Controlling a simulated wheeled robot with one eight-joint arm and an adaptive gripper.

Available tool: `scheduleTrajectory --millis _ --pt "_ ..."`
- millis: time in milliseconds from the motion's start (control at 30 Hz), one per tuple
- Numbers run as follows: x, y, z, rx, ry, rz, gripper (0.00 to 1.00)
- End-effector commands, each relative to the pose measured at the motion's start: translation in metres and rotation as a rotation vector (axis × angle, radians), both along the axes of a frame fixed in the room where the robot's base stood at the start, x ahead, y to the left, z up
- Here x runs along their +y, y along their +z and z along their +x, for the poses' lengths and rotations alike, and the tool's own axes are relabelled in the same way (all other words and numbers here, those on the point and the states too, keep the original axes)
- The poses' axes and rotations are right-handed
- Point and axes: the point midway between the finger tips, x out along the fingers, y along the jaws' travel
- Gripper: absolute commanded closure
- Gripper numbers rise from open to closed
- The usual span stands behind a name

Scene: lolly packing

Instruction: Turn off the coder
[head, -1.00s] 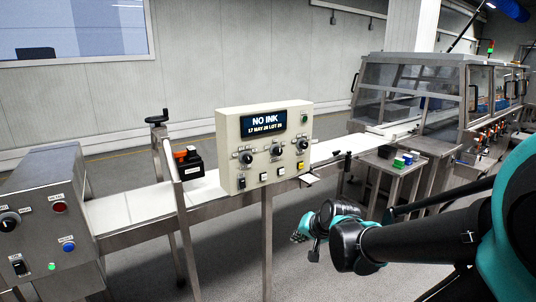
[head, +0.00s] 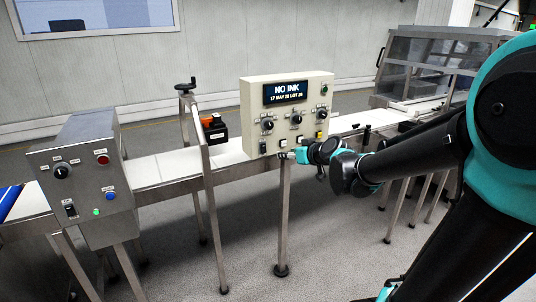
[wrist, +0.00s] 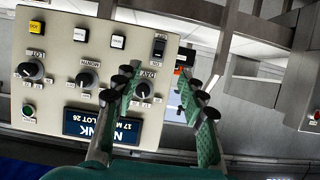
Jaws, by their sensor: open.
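The coder is a cream control box (head: 250,110) on a post, with a lit display (head: 286,92) reading "NO INK" and a date and lot line. In the wrist view the box (wrist: 60,20) appears upside down. A black rocker switch (wrist: 159,46) sits at the box's corner there, and at its lower left in the head view (head: 262,147). My gripper (wrist: 160,82) is open and empty, its fingers spread in front of the box's switch side. In the head view my gripper (head: 290,155) is at the box's lower edge; I cannot tell whether it touches.
Knobs (wrist: 87,78), white buttons (wrist: 118,42), a yellow button (wrist: 35,34) and a green button (wrist: 28,110) crowd the panel. A printer head (head: 214,130) on a metal frame stands left of the box. A conveyor runs behind; another control cabinet (head: 85,175) is further left.

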Motion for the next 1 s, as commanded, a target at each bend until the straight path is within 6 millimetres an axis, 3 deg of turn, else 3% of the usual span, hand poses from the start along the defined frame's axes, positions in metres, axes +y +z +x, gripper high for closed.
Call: scheduleTrajectory --millis 267,1000 --pt "0.013 0.0 0.019 -0.022 0.004 0.004 0.59" --pt "0.068 -0.042 0.099 -0.019 0.004 0.004 0.59"
